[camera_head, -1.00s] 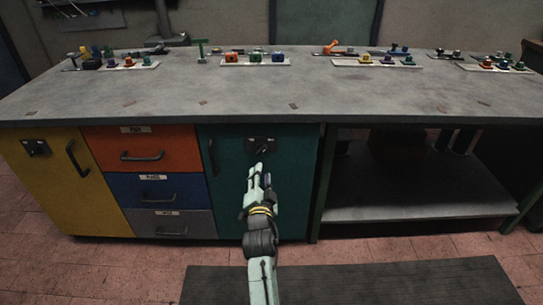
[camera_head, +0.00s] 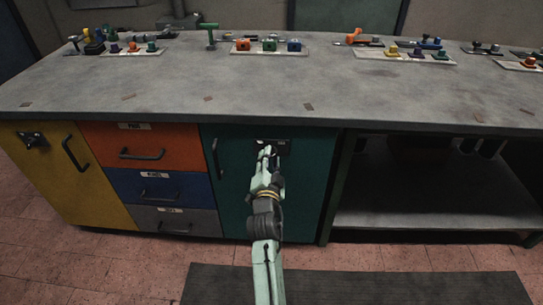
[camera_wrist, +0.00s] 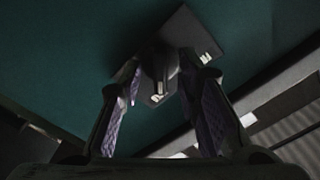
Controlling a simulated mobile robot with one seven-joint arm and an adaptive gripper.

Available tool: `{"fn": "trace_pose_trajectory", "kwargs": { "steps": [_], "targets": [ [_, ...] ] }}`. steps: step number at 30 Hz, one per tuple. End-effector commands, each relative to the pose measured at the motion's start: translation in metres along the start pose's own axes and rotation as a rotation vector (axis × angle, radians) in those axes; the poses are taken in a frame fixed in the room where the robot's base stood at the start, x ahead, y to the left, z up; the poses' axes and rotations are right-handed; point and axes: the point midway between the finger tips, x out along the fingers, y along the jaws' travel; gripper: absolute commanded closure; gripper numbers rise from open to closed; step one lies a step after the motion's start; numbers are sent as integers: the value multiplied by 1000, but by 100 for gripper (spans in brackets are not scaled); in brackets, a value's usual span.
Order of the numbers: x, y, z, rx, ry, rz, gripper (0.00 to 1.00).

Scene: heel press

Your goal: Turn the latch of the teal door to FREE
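The teal door (camera_head: 305,190) stands closed under the bench. Its dark latch plate (camera_head: 284,146) is partly hidden behind my gripper (camera_head: 267,153) in the head view. In the wrist view the latch plate (camera_wrist: 192,38) carries a dark latch knob (camera_wrist: 160,66) and small pale markings that I cannot read. My gripper (camera_wrist: 162,82) has its two fingers apart, one on each side of the knob. I cannot tell whether the fingertips touch it. Which marking the latch points at is unclear.
A dark vertical handle (camera_head: 216,158) is at the door's left edge. Orange, blue and grey drawers (camera_head: 160,187) and a yellow door (camera_head: 45,170) stand to the left. An open shelf (camera_head: 430,205) is to the right. The bench top (camera_head: 270,95) overhangs the door.

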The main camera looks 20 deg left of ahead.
Motion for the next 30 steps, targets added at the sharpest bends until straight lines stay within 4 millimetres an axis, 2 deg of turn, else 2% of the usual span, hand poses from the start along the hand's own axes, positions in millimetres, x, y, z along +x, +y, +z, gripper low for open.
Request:
{"fn": "trace_pose_trajectory", "kwargs": {
  "steps": [6,20,30],
  "targets": [
    [0,0,0,0,0,0,69],
    [0,0,0,-1,0,0,100],
    [0,0,0,-2,0,0,100]
  ]
}}
